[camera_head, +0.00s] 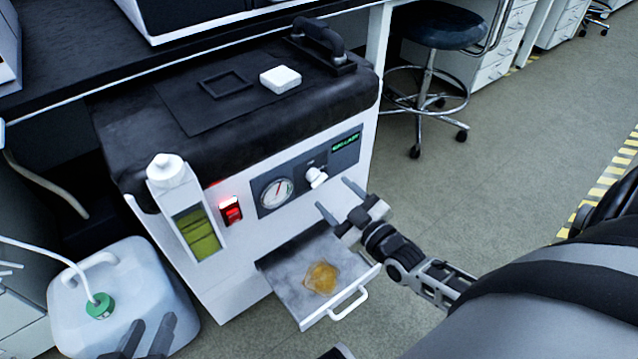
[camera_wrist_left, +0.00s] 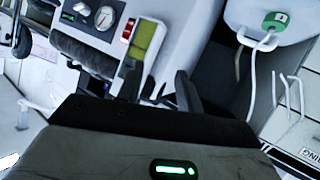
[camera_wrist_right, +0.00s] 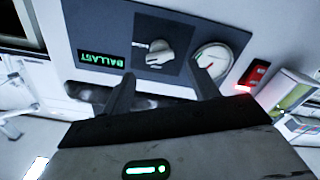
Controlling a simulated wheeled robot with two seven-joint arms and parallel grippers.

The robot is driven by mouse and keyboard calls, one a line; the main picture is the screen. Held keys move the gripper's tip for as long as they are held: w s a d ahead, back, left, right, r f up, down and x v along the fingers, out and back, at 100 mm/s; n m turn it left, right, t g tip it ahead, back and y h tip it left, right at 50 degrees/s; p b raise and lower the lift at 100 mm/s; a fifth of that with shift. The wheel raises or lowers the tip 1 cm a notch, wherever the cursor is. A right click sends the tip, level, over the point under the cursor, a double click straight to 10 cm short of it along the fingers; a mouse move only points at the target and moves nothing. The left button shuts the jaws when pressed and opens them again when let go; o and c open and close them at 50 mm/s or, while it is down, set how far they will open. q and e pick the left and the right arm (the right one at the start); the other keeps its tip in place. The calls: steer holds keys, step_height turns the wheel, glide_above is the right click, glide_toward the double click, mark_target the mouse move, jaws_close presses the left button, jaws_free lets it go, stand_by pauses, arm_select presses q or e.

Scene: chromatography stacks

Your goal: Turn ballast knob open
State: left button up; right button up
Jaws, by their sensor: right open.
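The white ballast knob (camera_head: 316,177) is on the dark panel at the front of the pump, between the dial gauge (camera_head: 277,193) and the green-lit display (camera_head: 346,143). My right gripper (camera_head: 334,195) is open and empty, just in front of the knob and a little to its lower right. In the right wrist view the knob (camera_wrist_right: 158,53) shows between and beyond the two fingertips (camera_wrist_right: 162,80), apart from them. The green "BALLAST" display (camera_wrist_right: 101,59) appears upside down there. My left gripper (camera_head: 152,325) is open and empty at the lower left, near the white jug (camera_head: 125,285).
The pump (camera_head: 240,250) has a red lit switch (camera_head: 230,211) and a yellow-green sight glass (camera_head: 199,232). An open tray (camera_head: 290,270) with an amber puddle (camera_head: 321,277) sticks out below the knob. A stool (camera_head: 430,30) stands behind; the floor to the right is clear.

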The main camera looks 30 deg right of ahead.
mark_target(321, 182)
steer(key=w, duration=0.2)
steer(key=w+b, duration=0.1)
steer(key=w, duration=0.3)
steer(key=shift+w+a, duration=0.1)
steer(key=shift+a, duration=0.2)
steer(key=shift+w, duration=0.15)
arm_select(q)
steer(key=shift+s+d+r+t+h, duration=0.1)
steer(key=shift+d+r+t+h, duration=0.15)
steer(key=shift+r+t+h, duration=0.4)
arm_select(e)
steer(key=c, duration=1)
